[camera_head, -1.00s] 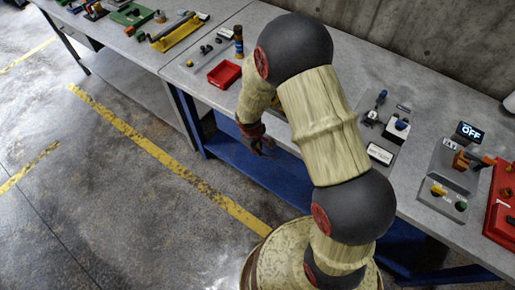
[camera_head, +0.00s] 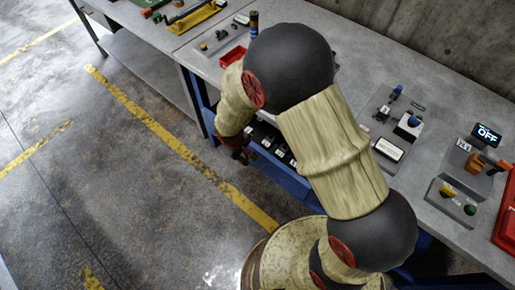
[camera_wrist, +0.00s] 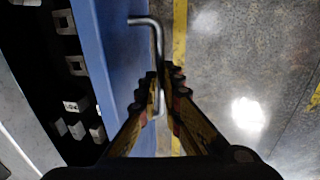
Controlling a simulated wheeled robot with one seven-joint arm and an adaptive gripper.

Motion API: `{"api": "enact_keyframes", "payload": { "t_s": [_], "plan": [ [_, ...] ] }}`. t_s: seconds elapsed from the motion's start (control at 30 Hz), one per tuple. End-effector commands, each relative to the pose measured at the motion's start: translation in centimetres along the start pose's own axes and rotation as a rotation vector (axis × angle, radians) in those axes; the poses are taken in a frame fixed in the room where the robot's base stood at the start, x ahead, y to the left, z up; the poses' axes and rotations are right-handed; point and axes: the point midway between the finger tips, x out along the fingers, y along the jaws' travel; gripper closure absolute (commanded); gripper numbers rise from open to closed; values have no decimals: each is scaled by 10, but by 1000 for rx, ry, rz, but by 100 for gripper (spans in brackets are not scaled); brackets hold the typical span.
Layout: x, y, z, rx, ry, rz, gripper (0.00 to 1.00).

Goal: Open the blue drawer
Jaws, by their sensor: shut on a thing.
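The blue drawer (camera_head: 285,177) under the bench is pulled out, and its dark inside shows. Its blue front (camera_wrist: 116,50) runs down the wrist view, with a bent metal handle (camera_wrist: 154,38) on its outer side. My gripper (camera_wrist: 161,90) is shut on the handle, with one finger on each side of the bar. In the head view my gripper (camera_head: 240,151) is at the drawer's left front. My arm hides part of the drawer. Several grey and white blocks (camera_wrist: 97,132) sit inside it.
The grey bench top (camera_head: 350,75) holds a red tray (camera_head: 233,56), a display reading OFF (camera_head: 487,134) and a panel with yellow and green buttons (camera_head: 455,199). The concrete floor (camera_head: 110,170) left of the bench is clear, with yellow lines.

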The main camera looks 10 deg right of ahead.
Motion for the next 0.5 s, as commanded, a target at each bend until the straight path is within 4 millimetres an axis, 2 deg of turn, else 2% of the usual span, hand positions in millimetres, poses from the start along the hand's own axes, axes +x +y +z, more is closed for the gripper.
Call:
{"api": "enact_keyframes", "payload": {
  "t_s": [0.03, 0.2, 0.5],
  "plan": [
    [0, -17, 0, -8, 1, -1, 100],
    [-9, -63, -1, -9, 1, -1, 100],
    [-22, -135, 0, -6, -1, -1, 100]
  ]
}}
